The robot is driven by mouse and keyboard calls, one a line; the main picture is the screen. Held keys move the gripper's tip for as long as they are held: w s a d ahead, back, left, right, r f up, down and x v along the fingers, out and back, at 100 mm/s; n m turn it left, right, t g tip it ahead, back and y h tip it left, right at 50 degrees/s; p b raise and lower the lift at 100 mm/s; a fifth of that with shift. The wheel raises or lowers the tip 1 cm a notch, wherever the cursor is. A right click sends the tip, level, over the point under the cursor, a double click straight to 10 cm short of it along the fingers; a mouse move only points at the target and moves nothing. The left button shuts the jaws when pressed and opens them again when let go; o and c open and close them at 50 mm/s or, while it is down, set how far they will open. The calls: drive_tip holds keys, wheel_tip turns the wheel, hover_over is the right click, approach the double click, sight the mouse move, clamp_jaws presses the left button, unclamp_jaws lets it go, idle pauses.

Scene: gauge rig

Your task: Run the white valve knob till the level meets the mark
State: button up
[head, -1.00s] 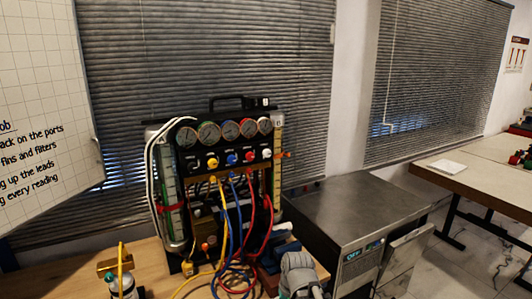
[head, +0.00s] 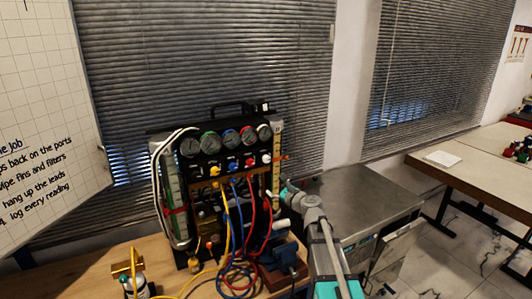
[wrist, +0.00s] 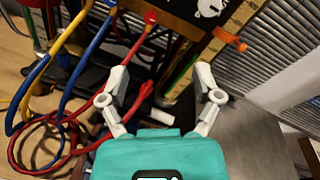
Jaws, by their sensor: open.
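The gauge rig (head: 222,152) stands on the wooden bench with a row of gauges above yellow, blue, red and white knobs. The white valve knob (head: 266,158) is the rightmost. It also shows at the top edge of the wrist view (wrist: 209,7). A scaled column (head: 276,178) runs down the rig's right side, with an orange mark (wrist: 229,40) on it. I cannot read the liquid level clearly. My gripper (head: 283,187) is open and empty, below and right of the knob and apart from it. Its fingers (wrist: 160,72) spread below the rig's face.
Yellow, blue and red hoses (wrist: 85,95) hang from the rig and coil on the bench. A second column (head: 172,188) stands at the rig's left. A metal cabinet (head: 362,195) is at the right.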

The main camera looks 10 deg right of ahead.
sight(268, 160)
drive_tip(key=d+r+m, duration=0.1)
drive_tip(key=w+d+r+m+t+h, duration=0.1)
drive_tip(key=m, duration=0.1)
drive_tip(key=w+d+r+m+p, duration=0.1)
drive_tip(key=shift+w+d+r+m+t+h, duration=0.2)
drive_tip(key=shift+d+m+t+h, duration=0.1)
drive_tip(key=shift+m+t, duration=0.1)
drive_tip(key=shift+a, duration=0.1)
drive_tip(key=x, duration=1.3)
drive_tip(key=shift+w+a, duration=0.1)
drive_tip(key=shift+w, duration=0.25)
